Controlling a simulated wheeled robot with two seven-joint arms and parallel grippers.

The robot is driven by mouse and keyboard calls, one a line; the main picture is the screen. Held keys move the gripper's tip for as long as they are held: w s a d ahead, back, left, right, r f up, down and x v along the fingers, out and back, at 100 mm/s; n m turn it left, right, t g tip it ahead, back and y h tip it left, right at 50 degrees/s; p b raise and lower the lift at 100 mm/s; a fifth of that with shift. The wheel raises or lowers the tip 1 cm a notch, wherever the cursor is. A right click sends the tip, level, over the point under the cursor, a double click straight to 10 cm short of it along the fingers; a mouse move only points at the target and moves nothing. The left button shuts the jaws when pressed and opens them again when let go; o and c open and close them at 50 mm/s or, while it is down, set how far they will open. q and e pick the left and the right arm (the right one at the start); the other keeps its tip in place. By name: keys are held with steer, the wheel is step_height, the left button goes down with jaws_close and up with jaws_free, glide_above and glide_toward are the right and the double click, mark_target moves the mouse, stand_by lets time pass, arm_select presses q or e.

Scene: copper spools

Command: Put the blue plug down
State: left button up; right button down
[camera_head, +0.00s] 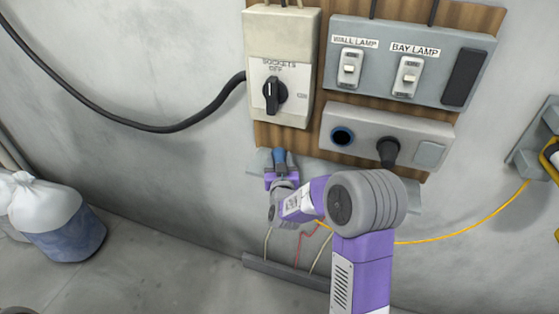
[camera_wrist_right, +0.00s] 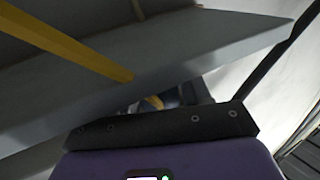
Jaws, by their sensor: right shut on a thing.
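The blue plug (camera_head: 280,158) shows small in the head view, in front of the wall below the rotary switch box. My right gripper (camera_head: 281,172) is shut on it; the fingers hide its lower part. The plug looks roughly upright, beside the left end of a grey ledge (camera_head: 258,161). I cannot tell whether it touches the ledge. In the right wrist view, the dark gripper edge (camera_wrist_right: 160,127) hides most of what it holds. My left gripper is not in view.
A grey socket box (camera_head: 362,125) has a blue-ringed socket (camera_head: 342,137) and a black plug (camera_head: 388,152). The rotary switch box (camera_head: 283,60) and lamp switch panel (camera_head: 430,50) are above. A yellow cable (camera_head: 460,233) hangs right. White-and-blue sacks (camera_head: 60,225) stand left.

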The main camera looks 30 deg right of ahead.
steer(key=shift+f+b, duration=0.35)
steer(key=c, duration=0.5)
jaws_free()
steer(key=shift+r+p, duration=0.45)
steer(key=shift+p, duration=0.15)
steer(key=shift+r+p, duration=0.4)
steer(key=shift+p, duration=0.05)
steer(key=b+v, duration=0.4)
steer(key=v, duration=0.8)
steer(key=shift+f+b, duration=0.2)
steer(key=shift+b, duration=0.2)
